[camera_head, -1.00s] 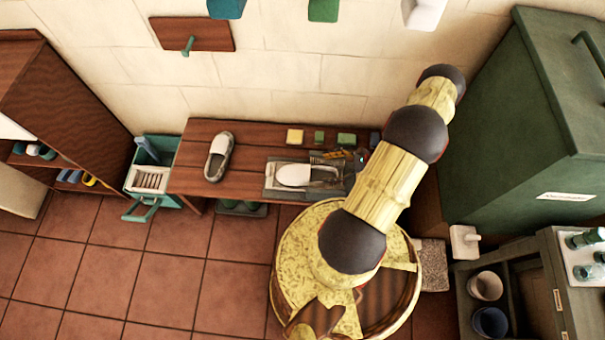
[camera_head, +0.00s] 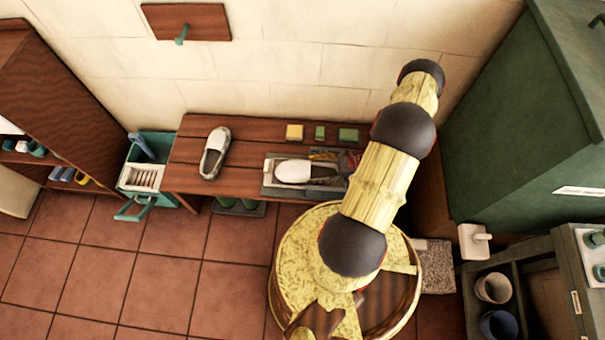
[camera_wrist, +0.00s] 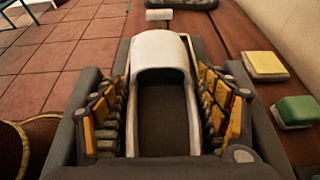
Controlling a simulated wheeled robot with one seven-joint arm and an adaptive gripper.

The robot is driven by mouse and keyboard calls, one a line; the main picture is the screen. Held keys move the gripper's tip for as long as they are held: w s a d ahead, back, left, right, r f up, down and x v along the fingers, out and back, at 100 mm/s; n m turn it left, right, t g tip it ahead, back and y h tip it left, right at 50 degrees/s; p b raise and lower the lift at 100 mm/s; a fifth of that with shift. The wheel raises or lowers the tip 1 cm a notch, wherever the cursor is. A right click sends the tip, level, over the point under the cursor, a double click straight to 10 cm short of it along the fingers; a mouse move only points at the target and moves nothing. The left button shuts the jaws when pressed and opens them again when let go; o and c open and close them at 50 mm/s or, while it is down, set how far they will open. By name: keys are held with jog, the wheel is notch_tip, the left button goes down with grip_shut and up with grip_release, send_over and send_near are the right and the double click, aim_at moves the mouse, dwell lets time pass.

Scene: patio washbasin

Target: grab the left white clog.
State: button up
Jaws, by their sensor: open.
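Two white clogs show in the head view. The left clog (camera_head: 215,153) lies on the wooden bench (camera_head: 185,178), apart from my gripper.
A yellow sponge (camera_head: 294,132) and green blocks (camera_head: 348,135) lie along the bench's wall side. A teal crate (camera_head: 150,165) stands left of the bench. A big green bin (camera_head: 520,130) stands at right. Tiled floor at left is clear.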

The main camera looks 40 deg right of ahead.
jog(key=shift+x, duration=0.75)
jog(key=c, duration=1.2)
jog(key=shift+c, duration=0.2)
